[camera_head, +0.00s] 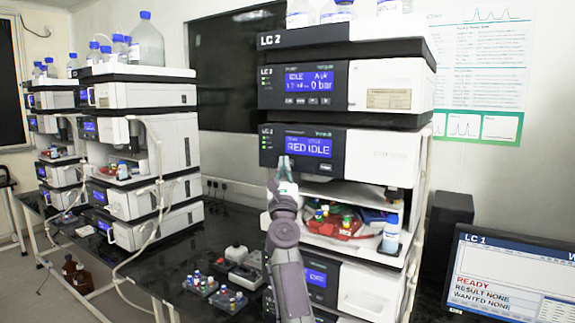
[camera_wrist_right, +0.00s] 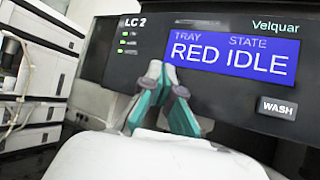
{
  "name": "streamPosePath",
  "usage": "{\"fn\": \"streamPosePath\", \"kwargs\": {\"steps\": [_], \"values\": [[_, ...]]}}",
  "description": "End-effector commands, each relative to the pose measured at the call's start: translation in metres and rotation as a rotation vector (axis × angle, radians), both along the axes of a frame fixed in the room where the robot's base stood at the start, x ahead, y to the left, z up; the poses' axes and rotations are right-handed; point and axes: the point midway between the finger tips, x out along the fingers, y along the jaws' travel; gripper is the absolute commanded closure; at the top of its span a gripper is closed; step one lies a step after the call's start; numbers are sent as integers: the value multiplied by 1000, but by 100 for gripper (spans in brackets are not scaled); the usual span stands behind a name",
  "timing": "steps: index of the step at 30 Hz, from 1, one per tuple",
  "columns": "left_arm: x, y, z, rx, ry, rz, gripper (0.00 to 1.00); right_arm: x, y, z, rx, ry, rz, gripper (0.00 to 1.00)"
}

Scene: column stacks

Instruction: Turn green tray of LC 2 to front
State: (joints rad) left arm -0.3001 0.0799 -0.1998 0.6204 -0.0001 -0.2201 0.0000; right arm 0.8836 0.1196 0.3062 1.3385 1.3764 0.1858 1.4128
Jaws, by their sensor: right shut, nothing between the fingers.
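The LC 2 stack (camera_head: 392,85) stands right of centre. Its sampler panel (camera_head: 270,147) has a blue screen (camera_head: 308,147) reading RED IDLE; the screen (camera_wrist_right: 235,55) is larger in the wrist view, under TRAY and STATE. A WASH button (camera_wrist_right: 277,107) sits right of and below it. Below the panel, an open bay holds a red tray (camera_head: 345,233) with capped vials at the front. Blue shows behind it; I cannot clearly make out a green tray. My right gripper (camera_head: 284,163) is shut and empty before the panel, left of the screen. My left gripper is out of view.
Another instrument stack (camera_head: 130,95) stands at left. Small vial racks (camera_head: 228,300) and a white-lidded container (camera_head: 236,254) sit on the black bench. A blue-capped bottle (camera_head: 391,235) stands at the bay's right. The LC 1 monitor (camera_head: 510,275) is at lower right.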

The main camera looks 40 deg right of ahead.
Motion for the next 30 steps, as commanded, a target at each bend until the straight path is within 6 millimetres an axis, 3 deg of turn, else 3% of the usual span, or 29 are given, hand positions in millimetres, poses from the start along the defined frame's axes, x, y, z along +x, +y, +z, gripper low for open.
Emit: {"fn": "streamPosePath", "kwargs": {"steps": [16,30], "values": [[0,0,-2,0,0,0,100,1,-2,0,1,0,-1,100],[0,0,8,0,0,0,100,-5,13,-1,2,0,0,100]]}}
